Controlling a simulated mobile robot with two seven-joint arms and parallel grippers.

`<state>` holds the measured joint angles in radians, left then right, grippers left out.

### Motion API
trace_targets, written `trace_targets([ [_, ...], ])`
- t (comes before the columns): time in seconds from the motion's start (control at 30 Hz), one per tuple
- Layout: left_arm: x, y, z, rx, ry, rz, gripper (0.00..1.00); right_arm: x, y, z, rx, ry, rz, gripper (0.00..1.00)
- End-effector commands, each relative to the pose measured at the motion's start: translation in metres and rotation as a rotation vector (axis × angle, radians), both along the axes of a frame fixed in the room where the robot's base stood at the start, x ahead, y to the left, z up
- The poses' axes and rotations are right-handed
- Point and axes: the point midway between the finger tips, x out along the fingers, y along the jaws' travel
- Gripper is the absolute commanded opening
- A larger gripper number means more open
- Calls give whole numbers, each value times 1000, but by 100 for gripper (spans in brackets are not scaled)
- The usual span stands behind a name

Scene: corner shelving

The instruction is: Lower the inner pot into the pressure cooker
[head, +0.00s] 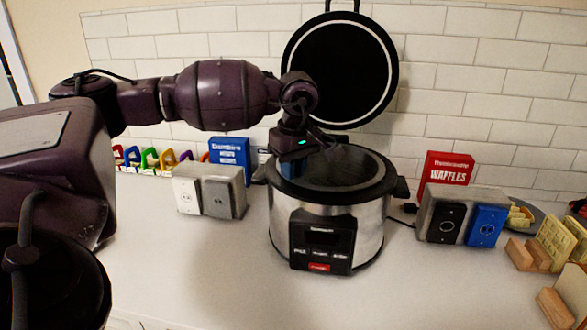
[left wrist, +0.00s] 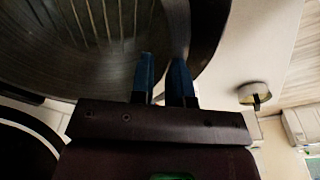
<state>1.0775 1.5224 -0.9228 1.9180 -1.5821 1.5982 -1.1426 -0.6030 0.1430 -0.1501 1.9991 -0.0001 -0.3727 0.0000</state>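The pressure cooker (head: 373,235) stands on the counter, a steel body with a black rim and a black front panel. The grey inner pot (head: 345,172) shows in its opening; how deep it sits is hard to tell. In the left wrist view the ribbed inside of the inner pot (left wrist: 95,25) fills the upper left. My left gripper (head: 291,166) points down at the left rear of the opening. Its blue fingers (left wrist: 163,76) are close together, with the pot's wall running between them; it appears shut on that wall. My right gripper is out of view.
A round black lid or pan (head: 340,70) is upright behind the cooker. Waffles in wooden holders (head: 560,245) are far right. The front counter is clear.

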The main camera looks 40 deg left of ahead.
Motion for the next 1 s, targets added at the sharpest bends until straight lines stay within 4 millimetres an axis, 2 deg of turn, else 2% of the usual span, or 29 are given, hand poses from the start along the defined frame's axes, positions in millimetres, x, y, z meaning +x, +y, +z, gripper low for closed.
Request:
trace_targets([
  [0.03, -4, 0, -6, 2, 22, -1, 32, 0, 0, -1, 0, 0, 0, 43],
  [0.17, -6, 0, -8, 2, 31, -2, 32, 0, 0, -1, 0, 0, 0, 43],
  [0.37, -5, -1, 1, 3, 29, -3, 32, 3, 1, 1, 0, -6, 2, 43],
  [0.57, -3, -5, 37, 2, 14, -3, 32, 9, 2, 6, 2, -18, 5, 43],
  [0.8, -2, -11, 80, 2, 7, -2, 32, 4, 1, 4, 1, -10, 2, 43],
  [1.0, -1, -14, 101, 0, 5, -2, 32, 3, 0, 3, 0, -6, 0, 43],
])
